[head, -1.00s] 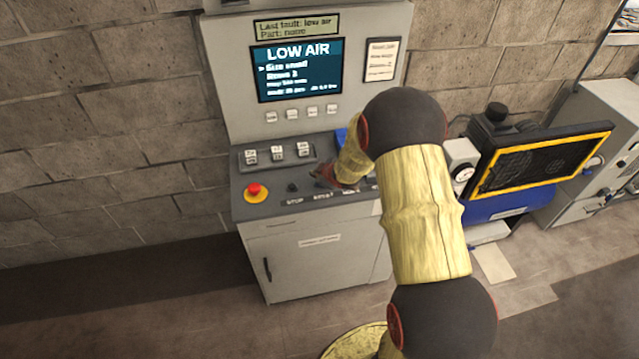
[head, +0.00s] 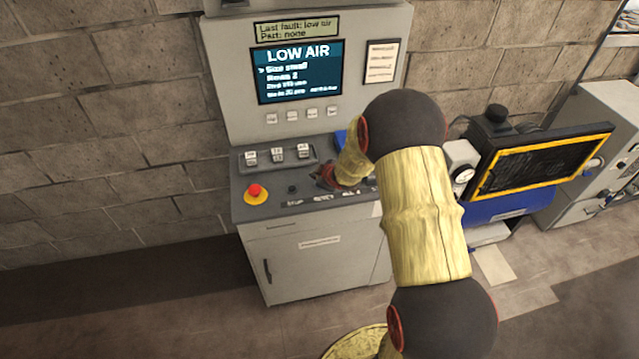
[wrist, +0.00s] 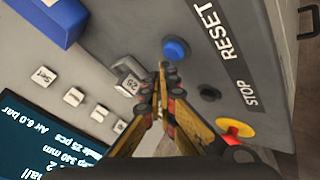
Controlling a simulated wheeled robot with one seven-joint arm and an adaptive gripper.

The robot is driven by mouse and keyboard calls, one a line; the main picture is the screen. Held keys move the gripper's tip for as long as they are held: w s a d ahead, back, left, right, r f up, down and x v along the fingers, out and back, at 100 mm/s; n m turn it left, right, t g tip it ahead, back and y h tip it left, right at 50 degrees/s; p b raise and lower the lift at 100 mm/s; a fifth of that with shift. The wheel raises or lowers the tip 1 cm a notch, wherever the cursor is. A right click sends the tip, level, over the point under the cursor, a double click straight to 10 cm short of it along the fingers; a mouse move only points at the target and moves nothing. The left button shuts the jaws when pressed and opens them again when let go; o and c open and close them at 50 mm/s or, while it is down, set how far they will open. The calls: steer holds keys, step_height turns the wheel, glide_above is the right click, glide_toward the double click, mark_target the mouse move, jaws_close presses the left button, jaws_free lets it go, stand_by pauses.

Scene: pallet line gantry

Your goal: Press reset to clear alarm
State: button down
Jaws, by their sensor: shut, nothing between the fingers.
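The blue reset button (wrist: 176,49) sits on the grey console beside the RESET label (wrist: 215,33). In the wrist view my gripper (wrist: 162,70) is shut and empty, its tips appearing just beside the blue button. I cannot tell how high they are above the panel. In the head view my gripper (head: 326,177) is over the console, and my wrist and gripper hide the reset button. The alarm screen (head: 300,71) reads LOW AIR; part of it also shows in the wrist view (wrist: 45,140).
A black stop button (wrist: 209,92) and a red emergency button on a yellow base (wrist: 235,129) are beside reset. Switches (head: 277,152) stand behind my gripper. A blue box (wrist: 45,20) is at the console's far end. A yellow-edged black panel (head: 540,160) stands right.

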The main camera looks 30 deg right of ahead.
steer(key=shift+f+b, duration=0.4)
steer(key=shift+f, duration=0.05)
steer(key=shift+f+b, duration=0.4)
steer(key=shift+f, duration=0.05)
stand_by(0.8)
steer(key=shift+r, duration=0.15)
steer(key=shift+r+p, duration=0.75)
step_height(320, 180, up, 5)
steer(key=p, duration=0.4)
stand_by(0.3)
stand_by(0.6)
